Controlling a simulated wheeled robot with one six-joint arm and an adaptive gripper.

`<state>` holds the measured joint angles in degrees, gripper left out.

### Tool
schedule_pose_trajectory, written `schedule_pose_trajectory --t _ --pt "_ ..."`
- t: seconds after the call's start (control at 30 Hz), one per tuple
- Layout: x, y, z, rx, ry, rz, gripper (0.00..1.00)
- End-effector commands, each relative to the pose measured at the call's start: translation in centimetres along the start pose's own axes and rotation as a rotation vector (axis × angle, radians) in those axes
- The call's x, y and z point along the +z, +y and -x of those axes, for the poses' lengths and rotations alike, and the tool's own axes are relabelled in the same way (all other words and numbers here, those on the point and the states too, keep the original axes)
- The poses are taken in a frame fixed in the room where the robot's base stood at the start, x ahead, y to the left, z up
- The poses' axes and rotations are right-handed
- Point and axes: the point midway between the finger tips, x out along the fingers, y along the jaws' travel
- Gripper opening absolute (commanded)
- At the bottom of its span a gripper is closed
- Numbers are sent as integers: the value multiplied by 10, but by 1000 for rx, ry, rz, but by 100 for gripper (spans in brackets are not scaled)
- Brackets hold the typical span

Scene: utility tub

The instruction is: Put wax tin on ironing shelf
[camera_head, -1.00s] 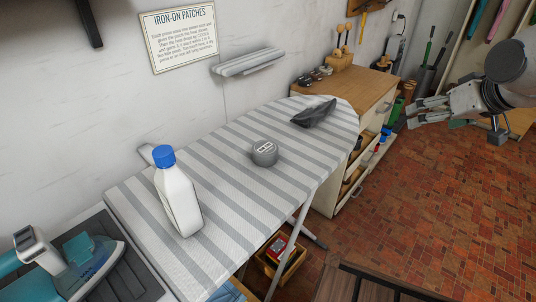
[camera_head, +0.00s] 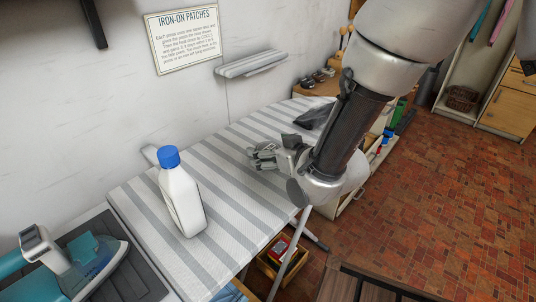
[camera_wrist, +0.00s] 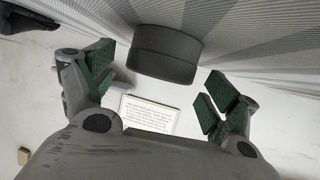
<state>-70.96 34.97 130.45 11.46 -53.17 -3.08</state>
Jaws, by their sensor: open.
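The wax tin (camera_wrist: 166,52) is a dark grey round tin standing on the striped ironing board. In the wrist view it sits between the two green-padded fingers of my gripper (camera_wrist: 156,86), with space visible on both sides. In the head view my gripper (camera_head: 264,158) is low over the middle of the board and hides most or all of the tin. My gripper is open. The ironing shelf (camera_head: 250,64) is a small striped ledge on the white wall behind the board, and its top looks empty.
A white bottle with a blue cap (camera_head: 182,198) stands on the ironing board (camera_head: 135,205) left of my gripper. A dark folded thing (camera_head: 312,117) lies at the board's far end. An iron (camera_head: 85,262) stands at lower left. A sign (camera_head: 182,38) hangs left of the shelf.

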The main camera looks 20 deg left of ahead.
Motion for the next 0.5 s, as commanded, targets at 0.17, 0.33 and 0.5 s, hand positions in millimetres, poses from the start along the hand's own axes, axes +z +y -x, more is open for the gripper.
schedule_pose_trajectory --t 0.17,0.33,0.5 --pt "0 1 -18 1 1 0 88" --pt "0 1 -20 1 0 0 88" --pt "0 1 -19 1 0 0 68"
